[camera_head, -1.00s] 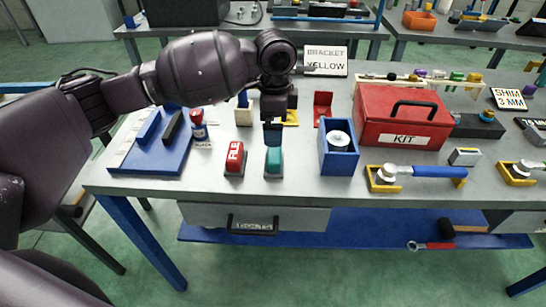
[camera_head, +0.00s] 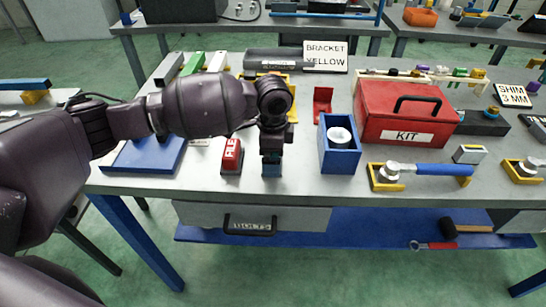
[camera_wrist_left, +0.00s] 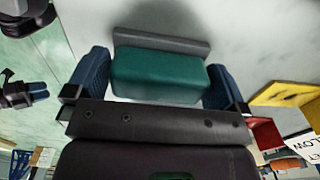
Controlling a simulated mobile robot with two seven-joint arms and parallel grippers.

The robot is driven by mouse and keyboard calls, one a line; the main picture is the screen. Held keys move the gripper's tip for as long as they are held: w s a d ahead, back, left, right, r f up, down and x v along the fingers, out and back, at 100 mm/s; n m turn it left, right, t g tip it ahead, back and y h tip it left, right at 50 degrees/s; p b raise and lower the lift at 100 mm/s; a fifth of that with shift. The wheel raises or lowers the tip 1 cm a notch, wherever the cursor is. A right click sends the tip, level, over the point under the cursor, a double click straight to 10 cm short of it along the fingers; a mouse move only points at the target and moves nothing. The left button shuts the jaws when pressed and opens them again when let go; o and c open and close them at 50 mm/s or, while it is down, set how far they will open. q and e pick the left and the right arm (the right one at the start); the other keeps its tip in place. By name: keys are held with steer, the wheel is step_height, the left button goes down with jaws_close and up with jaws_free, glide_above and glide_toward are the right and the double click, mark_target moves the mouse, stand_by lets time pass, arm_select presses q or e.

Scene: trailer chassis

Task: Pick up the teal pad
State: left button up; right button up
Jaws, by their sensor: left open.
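The teal pad (camera_wrist_left: 157,77) is a rounded block with a grey base strip, seen close up in the left wrist view on the grey bench. In the head view my left gripper and wrist hide most or all of it. My left gripper (camera_head: 272,168) points down over its place near the bench's front edge. In the left wrist view the two blue fingers stand open on either side of the pad. A gap shows at the left finger; the right finger is very near the pad, and I cannot tell if it touches.
A red FILE block (camera_head: 231,156) stands just left of my left gripper. A blue open box (camera_head: 339,157) stands to its right, with the red KIT box (camera_head: 403,112) beyond. A blue-handled tool (camera_head: 428,169) rests on yellow holders at the right. The bench's front edge is close.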

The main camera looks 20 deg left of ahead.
steer(key=shift+r, duration=0.1)
arm_select(q)
steer(key=c, duration=0.8)
steer(key=shift+o, duration=0.2)
steer(key=shift+r, duration=0.65)
step_height(320, 180, up, 19)
steer(key=p, duration=0.3)
arm_select(e)
steer(key=shift+s+d+r, duration=0.2)
steer(key=shift+s+r, duration=0.1)
steer(key=shift+r, duration=0.15)
steer(key=shift+s+d+r, duration=0.15)
steer(key=shift+s+r, duration=0.1)
steer(key=shift+r, duration=0.15)
steer(key=shift+w+r, duration=0.1)
steer(key=shift+w, duration=0.05)
